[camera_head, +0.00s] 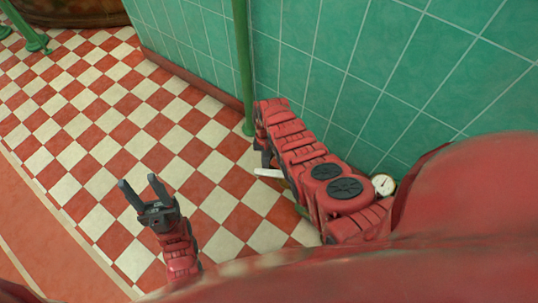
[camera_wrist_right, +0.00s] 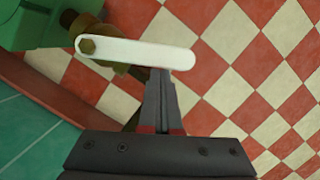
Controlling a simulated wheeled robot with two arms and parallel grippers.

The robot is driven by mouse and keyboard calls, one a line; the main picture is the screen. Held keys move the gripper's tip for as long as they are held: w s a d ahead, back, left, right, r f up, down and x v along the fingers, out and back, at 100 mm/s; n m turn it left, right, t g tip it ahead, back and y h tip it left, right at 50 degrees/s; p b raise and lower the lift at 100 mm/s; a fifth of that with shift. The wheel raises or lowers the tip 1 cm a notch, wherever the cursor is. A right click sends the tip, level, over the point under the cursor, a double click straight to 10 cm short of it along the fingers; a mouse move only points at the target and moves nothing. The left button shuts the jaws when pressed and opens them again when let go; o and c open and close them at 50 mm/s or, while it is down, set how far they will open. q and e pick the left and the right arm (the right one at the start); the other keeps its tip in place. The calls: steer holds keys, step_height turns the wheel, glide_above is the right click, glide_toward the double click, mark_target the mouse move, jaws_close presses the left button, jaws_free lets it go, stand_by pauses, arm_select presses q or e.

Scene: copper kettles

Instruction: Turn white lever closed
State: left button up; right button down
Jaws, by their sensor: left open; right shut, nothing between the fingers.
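The white lever (camera_wrist_right: 145,53) lies nearly level across the upper part of the right wrist view, its bolted end at the left and its rounded free end at the right. In the head view part of the white lever (camera_head: 269,173) sticks out to the left from behind my right arm. My right gripper (camera_wrist_right: 164,76) is shut and empty, with its fingertips at the lever's lower edge near the free end; I cannot tell whether they touch it. My left gripper (camera_head: 142,187) is open and empty above the checkered floor, well left of the lever.
A green tiled wall (camera_head: 330,65) and a thin green pipe (camera_head: 243,70) stand beside my right arm. A round gauge (camera_head: 384,184) sits by the wall. The checkered floor (camera_head: 110,120) is clear at left.

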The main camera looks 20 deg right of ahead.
steer(key=n, duration=0.1)
steer(key=s+a+n+p, duration=0.1)
steer(key=s+n+p, duration=0.1)
steer(key=shift+a+r+h, duration=0.2)
steer(key=shift+r+h, duration=0.05)
steer(key=shift+h, duration=0.15)
steer(key=s+n+h+p, duration=0.1)
steer(key=s+n+p, duration=0.6)
steer(key=shift+a+f+h, duration=0.2)
steer(key=shift+a+h, duration=0.05)
steer(key=shift+h, duration=0.05)
steer(key=shift+s+p, duration=0.1)
steer(key=shift+p, duration=0.2)
